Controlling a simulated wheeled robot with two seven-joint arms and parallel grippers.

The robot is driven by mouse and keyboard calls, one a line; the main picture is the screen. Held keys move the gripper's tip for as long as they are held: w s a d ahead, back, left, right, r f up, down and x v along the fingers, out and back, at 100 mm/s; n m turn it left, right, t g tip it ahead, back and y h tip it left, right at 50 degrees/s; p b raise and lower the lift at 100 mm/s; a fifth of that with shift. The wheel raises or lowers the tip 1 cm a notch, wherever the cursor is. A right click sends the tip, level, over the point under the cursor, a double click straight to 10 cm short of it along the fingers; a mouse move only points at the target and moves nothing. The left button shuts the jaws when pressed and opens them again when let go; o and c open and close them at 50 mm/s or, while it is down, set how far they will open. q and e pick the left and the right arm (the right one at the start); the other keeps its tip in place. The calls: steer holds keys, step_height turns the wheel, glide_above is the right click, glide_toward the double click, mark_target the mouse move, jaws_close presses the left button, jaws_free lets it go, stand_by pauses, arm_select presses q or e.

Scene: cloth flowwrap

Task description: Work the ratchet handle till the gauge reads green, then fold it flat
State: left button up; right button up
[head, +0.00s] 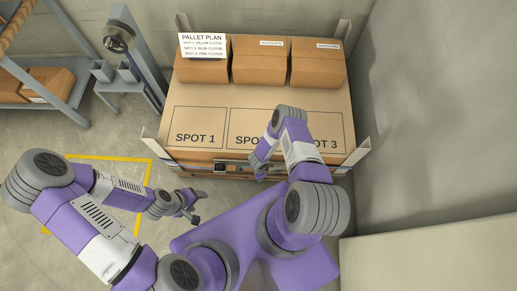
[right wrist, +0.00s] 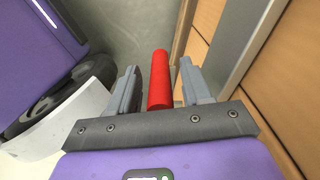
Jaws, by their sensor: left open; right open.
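The red ratchet handle (right wrist: 159,82) shows in the right wrist view as a red bar between the two grey fingers of my right gripper (right wrist: 158,68). The fingers are open, with a gap on each side of the bar. In the head view my right gripper (head: 260,172) is at the pallet's front edge, and I cannot make out the handle there. A small dark and metal fitting (head: 226,167) sits on that edge, left of the gripper. I cannot make out a gauge or its colour. My left gripper (head: 192,208) is open and empty above the floor.
The pallet load (head: 210,98) has marked spots on top, several cartons (head: 258,62) at the back and a pallet plan sign (head: 202,46). Metal corner posts (head: 358,152) stand at its corners. A grey post stand (head: 142,62) and shelf (head: 70,98) are left. A wall (head: 425,110) closes the right.

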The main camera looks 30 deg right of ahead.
steer(key=shift+c, duration=0.2)
jaws_close()
arm_select(q)
steer(key=shift+f, duration=0.1)
arm_select(e)
steer(key=shift+s+d+f, duration=0.1)
steer(key=shift+s, duration=0.1)
stand_by(0.5)
